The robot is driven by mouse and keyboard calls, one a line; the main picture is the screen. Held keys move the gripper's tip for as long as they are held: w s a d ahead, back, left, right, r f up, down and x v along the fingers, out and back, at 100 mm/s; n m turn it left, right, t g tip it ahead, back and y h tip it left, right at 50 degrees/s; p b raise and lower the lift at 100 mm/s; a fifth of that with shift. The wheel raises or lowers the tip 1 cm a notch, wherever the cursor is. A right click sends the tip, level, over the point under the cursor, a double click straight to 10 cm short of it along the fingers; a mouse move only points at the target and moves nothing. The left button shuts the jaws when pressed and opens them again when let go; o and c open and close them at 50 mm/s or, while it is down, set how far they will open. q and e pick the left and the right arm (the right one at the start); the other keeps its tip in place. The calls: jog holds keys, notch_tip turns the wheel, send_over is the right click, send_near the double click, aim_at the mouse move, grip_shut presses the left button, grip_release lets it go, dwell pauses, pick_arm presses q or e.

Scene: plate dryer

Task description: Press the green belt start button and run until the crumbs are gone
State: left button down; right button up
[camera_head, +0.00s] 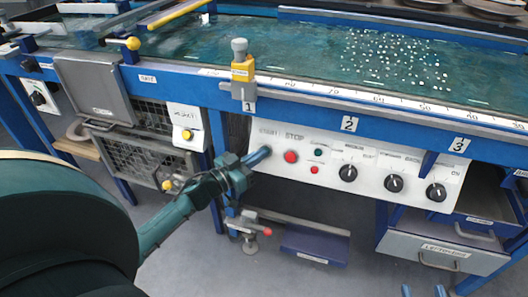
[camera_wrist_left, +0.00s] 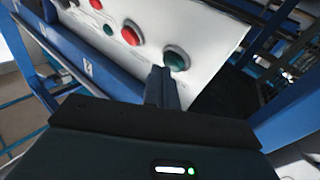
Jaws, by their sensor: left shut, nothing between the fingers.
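The white control panel (camera_head: 365,190) carries the "START" label at its left end. The green start button (camera_wrist_left: 177,59) shows in the left wrist view; in the head view my gripper hides it. My left gripper (camera_head: 259,156) is shut and empty, its tips at the panel by the label. In the left wrist view, the shut fingertips (camera_wrist_left: 161,74) are right beside the button; I cannot tell if they touch it. White crumbs (camera_head: 385,62) lie scattered on the blue-green belt (camera_head: 310,45). Two blue fingertips of my right gripper (camera_head: 422,291) show apart at the bottom edge.
The red stop button (camera_head: 291,156) is just right of start; it also shows in the left wrist view (camera_wrist_left: 131,33). Several black knobs (camera_head: 394,183) are farther right. A yellow clamp (camera_head: 242,70) stands on the blue rail above. A drawer (camera_head: 440,250) is below right.

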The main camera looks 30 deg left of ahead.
pick_arm(q)
jog(key=shift+w+f, duration=0.15)
jog(key=shift+w, duration=0.1)
dwell(0.6)
jog(key=shift+s+d+r+p, duration=0.1)
jog(key=shift+s+r+p, duration=0.35)
jog(key=shift+s+p, duration=0.35)
jog(key=s+p, duration=0.1)
jog(key=s+r+p, duration=0.1)
jog(key=p, duration=0.1)
jog(key=s+d+r+p, duration=0.1)
jog(key=s, duration=0.1)
jog(key=shift+r+p, duration=0.25)
jog(key=shift+p, duration=0.1)
jog(key=shift+r, duration=0.1)
dwell(0.4)
